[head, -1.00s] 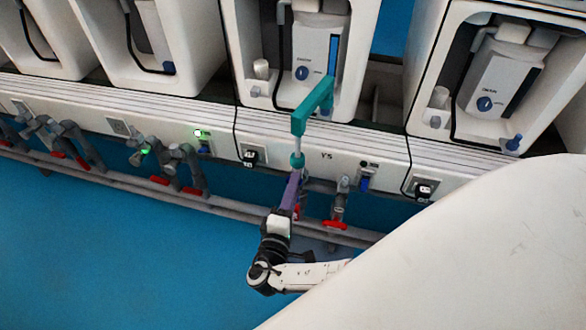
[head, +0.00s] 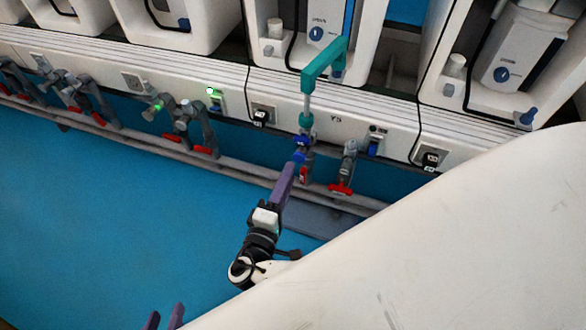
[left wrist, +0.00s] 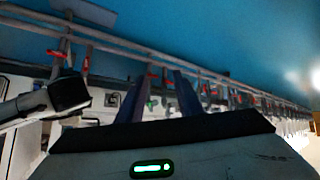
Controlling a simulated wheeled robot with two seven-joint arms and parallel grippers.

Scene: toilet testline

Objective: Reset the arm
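My left gripper (head: 164,314) shows as two purple fingertips at the bottom edge of the head view. It also shows in the left wrist view (left wrist: 158,88), its fingers apart with nothing between them. My right gripper (head: 288,172) is in front of the station's pipework in the head view, pointing up toward the blue part (head: 300,145) below a teal L-shaped fitting (head: 326,62). Its purple fingers overlap edge-on, so their gap is hidden. I cannot tell whether it touches the blue part.
A row of white test stations (head: 215,20) stands behind a white panel (head: 345,125). Valves with red handles (head: 341,189) line the pipe (head: 240,172) below. The blue floor (head: 90,230) at left is clear. A large white surface (head: 440,240) fills the lower right.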

